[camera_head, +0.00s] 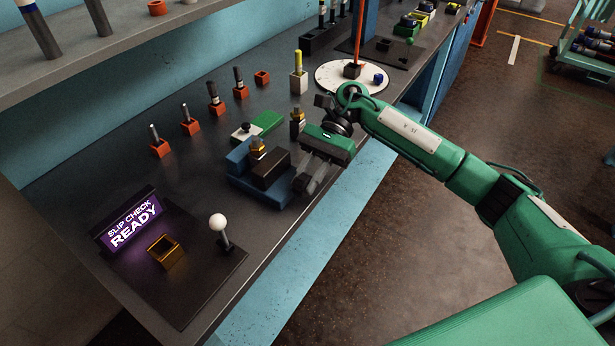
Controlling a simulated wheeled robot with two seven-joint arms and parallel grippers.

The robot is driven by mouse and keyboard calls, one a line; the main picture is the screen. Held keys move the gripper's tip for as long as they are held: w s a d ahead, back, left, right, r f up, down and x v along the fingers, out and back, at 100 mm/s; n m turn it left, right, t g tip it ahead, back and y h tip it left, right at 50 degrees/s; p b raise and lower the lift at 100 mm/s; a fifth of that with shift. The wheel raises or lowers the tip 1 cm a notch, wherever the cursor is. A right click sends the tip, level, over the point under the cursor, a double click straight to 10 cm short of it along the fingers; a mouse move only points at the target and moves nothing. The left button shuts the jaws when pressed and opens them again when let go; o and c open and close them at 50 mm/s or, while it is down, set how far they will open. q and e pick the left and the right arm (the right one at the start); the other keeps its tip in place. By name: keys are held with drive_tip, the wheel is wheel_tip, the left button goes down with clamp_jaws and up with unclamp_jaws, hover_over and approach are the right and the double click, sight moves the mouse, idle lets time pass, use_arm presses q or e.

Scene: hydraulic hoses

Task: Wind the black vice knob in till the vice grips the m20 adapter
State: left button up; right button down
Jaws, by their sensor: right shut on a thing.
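The vice (240,161) is a blue body with dark jaw blocks, on the bench at the middle of the view. A brass adapter (257,147) stands upright between its jaws; I cannot tell whether the jaws touch it. My right gripper (305,184) reaches in from the right to the vice's right-hand side. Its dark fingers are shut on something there. That is where the black vice knob would be, but the fingers hide it. My left gripper is out of view.
A second brass fitting (297,117) stands in a dark block behind the vice. A lit sign (131,221), a brass socket (166,252) and a white-knobbed lever (218,223) stand at the front left. Orange holders line the back.

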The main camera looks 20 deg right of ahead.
drive_tip(key=c, duration=1.3)
unclamp_jaws()
drive_tip(key=shift+o, duration=0.2)
drive_tip(key=shift+w+d, duration=0.15)
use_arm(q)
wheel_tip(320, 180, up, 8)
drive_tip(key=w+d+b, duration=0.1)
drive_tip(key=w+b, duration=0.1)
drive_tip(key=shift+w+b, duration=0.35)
use_arm(e)
drive_tip(key=v, duration=1.3)
drive_tip(key=shift+d+r, duration=0.15)
drive_tip(key=shift+r, duration=0.05)
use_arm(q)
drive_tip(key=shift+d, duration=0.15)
